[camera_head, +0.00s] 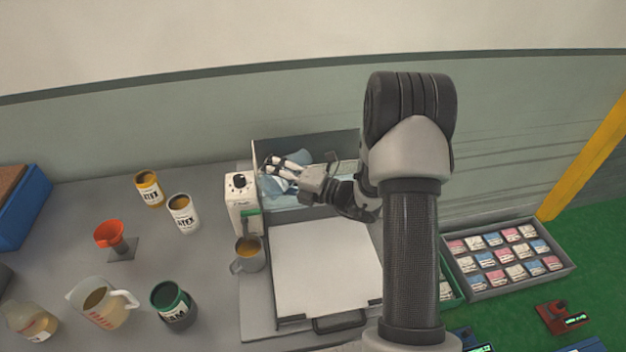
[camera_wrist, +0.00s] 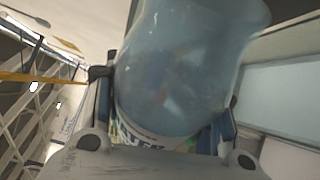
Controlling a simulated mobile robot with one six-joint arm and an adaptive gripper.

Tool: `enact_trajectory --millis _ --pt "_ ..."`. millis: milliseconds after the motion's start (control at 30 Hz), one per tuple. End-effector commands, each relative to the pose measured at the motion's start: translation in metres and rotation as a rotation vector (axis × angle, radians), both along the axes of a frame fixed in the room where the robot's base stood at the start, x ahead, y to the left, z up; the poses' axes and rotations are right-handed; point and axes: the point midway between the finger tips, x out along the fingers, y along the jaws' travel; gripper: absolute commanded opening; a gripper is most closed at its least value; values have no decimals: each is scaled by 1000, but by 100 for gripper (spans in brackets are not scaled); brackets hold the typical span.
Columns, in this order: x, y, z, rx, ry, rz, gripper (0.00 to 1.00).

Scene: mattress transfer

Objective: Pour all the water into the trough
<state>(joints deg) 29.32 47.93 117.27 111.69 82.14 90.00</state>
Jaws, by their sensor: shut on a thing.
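My gripper (camera_head: 283,168) is shut on a translucent bluish jug (camera_wrist: 185,65), which fills the middle of the wrist view between the two fingers (camera_wrist: 165,112). A white label with dark letters shows low on the jug. In the head view the jug (camera_head: 297,158) is small, partly hidden by the fingers, and looks tilted over the trough. The trough (camera_head: 300,213) is a long grey box at the back of the table, with pale blue inside. My arm hides its right part. I cannot tell how much water is in the jug.
A white box with a black knob (camera_head: 239,200) stands left of the trough. A mug (camera_head: 248,256) and a white board (camera_head: 325,268) lie in front. Cans, an orange funnel (camera_head: 110,235) and a measuring jug (camera_head: 98,300) stand left. A tray of packets (camera_head: 480,290) is right.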

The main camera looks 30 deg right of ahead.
Motion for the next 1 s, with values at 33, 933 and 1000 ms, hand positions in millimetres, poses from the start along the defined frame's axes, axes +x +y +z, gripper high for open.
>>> enact_trajectory --millis 33,933,1000 --pt "-1 4 0 -34 -13 3 9" --pt "-1 1 -14 -1047 -295 17 9" --pt "-1 2 -14 -1089 -307 18 9"
